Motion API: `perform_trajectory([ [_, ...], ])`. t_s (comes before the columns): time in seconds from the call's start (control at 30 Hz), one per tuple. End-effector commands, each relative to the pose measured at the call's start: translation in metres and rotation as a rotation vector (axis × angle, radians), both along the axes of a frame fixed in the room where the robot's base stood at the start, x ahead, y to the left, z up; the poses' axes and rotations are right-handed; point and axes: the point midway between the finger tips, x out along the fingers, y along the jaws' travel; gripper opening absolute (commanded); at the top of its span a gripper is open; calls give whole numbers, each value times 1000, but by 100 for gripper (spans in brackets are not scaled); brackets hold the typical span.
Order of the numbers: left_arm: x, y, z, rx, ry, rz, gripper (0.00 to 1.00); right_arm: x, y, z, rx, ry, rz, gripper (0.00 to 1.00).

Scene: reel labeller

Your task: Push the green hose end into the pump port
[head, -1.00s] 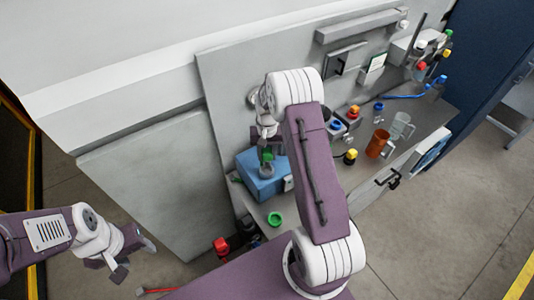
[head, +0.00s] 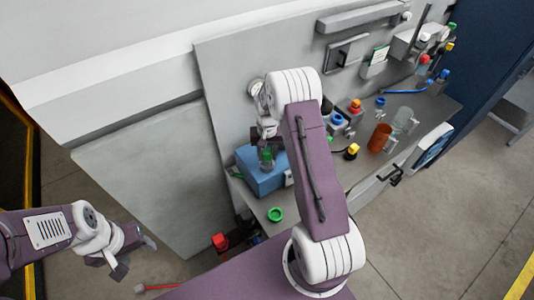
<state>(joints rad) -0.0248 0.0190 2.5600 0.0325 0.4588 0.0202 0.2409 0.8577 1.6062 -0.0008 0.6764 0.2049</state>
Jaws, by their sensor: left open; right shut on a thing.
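The blue pump (head: 255,179) is a box on the bench, left of my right arm. Its grey port is on top, mostly covered by the gripper and the hose end. The green hose end (head: 267,154) is between the fingers of my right gripper (head: 267,160), which is shut on it right over the port. It looks upright, in line with the port; how deep it sits I cannot tell. My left gripper (head: 135,258) is open and empty at the lower left, away from the bench.
A green ring (head: 275,214) lies on the bench in front of the pump. A yellow-capped part (head: 351,151), an orange mug (head: 379,138) and a clear mug (head: 404,121) stand to the right. A red part (head: 220,241) is near the bench's lower left corner.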

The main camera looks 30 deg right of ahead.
Motion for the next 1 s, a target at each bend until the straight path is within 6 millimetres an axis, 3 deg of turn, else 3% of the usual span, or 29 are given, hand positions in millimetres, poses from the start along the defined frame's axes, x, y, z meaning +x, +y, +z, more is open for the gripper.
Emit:
perform_trajectory([
  [0.5, 0, 0, -16, 0, 0, 0, 54, 0, 0, -22, 0, 0, 0, 0],
  [1.0, 0, 0, -16, 0, 0, 0, 54, 0, 0, -24, 0, 0, 0, 0],
])
